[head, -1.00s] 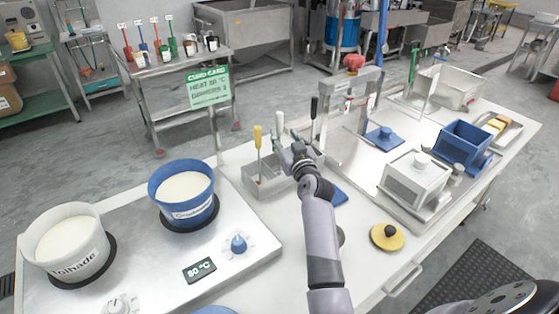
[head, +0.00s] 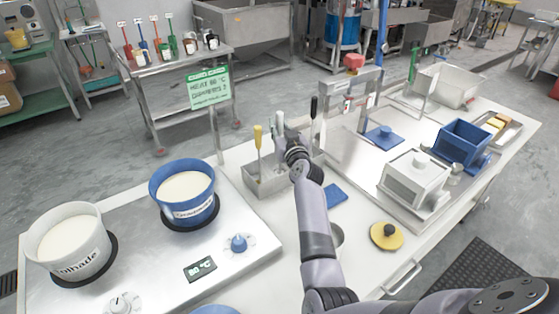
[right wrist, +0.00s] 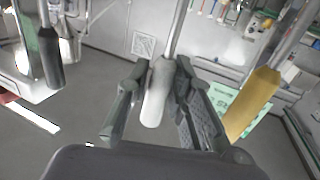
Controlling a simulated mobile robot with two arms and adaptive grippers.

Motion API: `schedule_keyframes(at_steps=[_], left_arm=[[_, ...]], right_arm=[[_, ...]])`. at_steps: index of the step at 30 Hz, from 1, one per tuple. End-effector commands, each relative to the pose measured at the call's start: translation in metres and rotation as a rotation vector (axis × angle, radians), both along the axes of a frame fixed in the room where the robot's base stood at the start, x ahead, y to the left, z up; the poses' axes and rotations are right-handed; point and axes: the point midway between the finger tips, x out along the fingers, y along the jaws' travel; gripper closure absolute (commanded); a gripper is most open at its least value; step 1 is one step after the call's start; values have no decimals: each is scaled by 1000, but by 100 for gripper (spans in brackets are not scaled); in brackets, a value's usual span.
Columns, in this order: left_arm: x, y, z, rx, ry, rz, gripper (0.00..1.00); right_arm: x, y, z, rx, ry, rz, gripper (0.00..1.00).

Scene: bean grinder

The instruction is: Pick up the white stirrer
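The white stirrer (head: 280,120) stands upright with its handle up, above the grey metal holder (head: 262,186) behind the blue pot's right side. My right gripper (head: 287,142) is at its handle. In the right wrist view, the white handle (right wrist: 157,98) sits between the two fingers (right wrist: 161,80), which close in on both sides and appear to touch it. The stirrer's lower end is hidden in the head view. My left gripper is not in view.
A yellow-handled tool (head: 258,138) stands left of the white stirrer and a black-handled one (head: 314,107) right of it. The blue pot (head: 182,190) and white pot (head: 70,245) stand on the hot plate. A blue pad (head: 335,194) lies right of my arm.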

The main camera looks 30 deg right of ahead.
Motion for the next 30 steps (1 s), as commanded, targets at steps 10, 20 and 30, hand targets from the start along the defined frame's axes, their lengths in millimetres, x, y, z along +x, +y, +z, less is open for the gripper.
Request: schedule_keyframes(at_steps=[10,20,30], left_arm=[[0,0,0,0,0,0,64],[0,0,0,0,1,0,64],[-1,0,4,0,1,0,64]], right_arm=[[0,0,0,0,0,0,100],[0,0,1,0,-2,0,100],[1,1,24,1,-6,1,100]])
